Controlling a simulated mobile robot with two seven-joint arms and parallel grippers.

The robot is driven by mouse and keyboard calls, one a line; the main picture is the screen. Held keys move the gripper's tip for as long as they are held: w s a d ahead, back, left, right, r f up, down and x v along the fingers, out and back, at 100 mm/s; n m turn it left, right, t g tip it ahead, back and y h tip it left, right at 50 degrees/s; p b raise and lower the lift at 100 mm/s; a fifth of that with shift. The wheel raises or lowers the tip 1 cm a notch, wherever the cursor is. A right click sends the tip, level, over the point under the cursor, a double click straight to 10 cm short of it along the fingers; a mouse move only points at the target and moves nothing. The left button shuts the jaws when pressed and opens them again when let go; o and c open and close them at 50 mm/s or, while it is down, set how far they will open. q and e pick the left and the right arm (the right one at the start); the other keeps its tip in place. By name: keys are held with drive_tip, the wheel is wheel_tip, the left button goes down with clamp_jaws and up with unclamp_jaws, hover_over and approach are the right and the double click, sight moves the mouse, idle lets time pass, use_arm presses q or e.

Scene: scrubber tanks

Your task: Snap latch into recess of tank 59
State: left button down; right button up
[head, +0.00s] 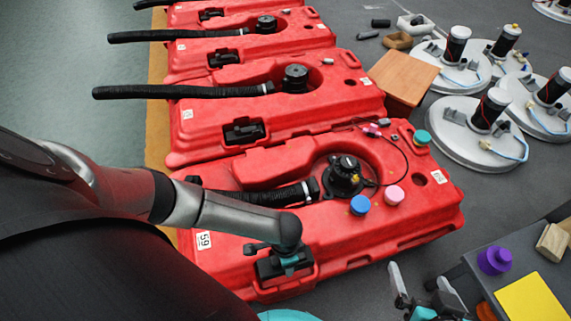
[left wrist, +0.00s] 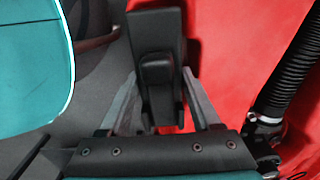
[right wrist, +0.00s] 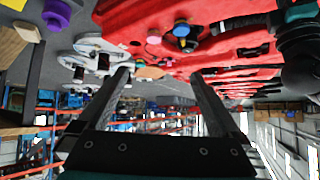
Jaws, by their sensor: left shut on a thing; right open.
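Tank 59 (head: 235,265) is the nearest red tank, with its "59" label at its left end. A black latch (left wrist: 157,75) sits between the fingers of my left gripper (left wrist: 158,95), which is shut on it. In the head view my left gripper (head: 287,258) is at the dark recess area (head: 300,268) on the front left of tank 59. The gripper covers part of that spot, so I cannot tell how deep the latch sits. My right gripper (head: 425,297) is open and empty, in front of the tank's right side; its spread fingers show in the right wrist view (right wrist: 160,80).
Tank 59 carries a black hose (head: 265,197), a black cap (head: 345,175), and blue (head: 360,205), pink (head: 393,196) and green (head: 422,137) knobs. More red tanks (head: 330,95) stand behind. A dark table (head: 470,285) with a purple part (head: 495,260) is at the lower right.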

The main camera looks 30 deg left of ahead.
use_arm(q)
drive_tip(key=shift+f+b, duration=0.5)
drive_tip(key=shift+f, duration=0.05)
drive_tip(key=shift+f+b, duration=0.25)
drive_tip(key=shift+b, duration=0.05)
drive_tip(key=shift+f+b, duration=0.6)
drive_tip(key=shift+b, duration=0.05)
drive_tip(key=shift+f+b, duration=0.3)
drive_tip(key=shift+f, duration=0.35)
use_arm(e)
drive_tip(key=a+r+t+y, duration=0.3)
drive_tip(key=a+t, duration=0.2)
drive_tip(key=t, duration=0.1)
drive_tip(key=shift+w+a+m, duration=0.15)
drive_tip(key=shift+a+m, duration=0.1)
drive_tip(key=shift+m, duration=0.05)
use_arm(q)
drive_tip(key=shift+s+f, duration=0.1)
drive_tip(key=shift+f, duration=0.05)
use_arm(e)
drive_tip(key=shift+r, duration=0.15)
use_arm(q)
drive_tip(key=shift+f, duration=0.2)
drive_tip(key=shift+f, duration=0.35)
drive_tip(key=shift+f, duration=0.8)
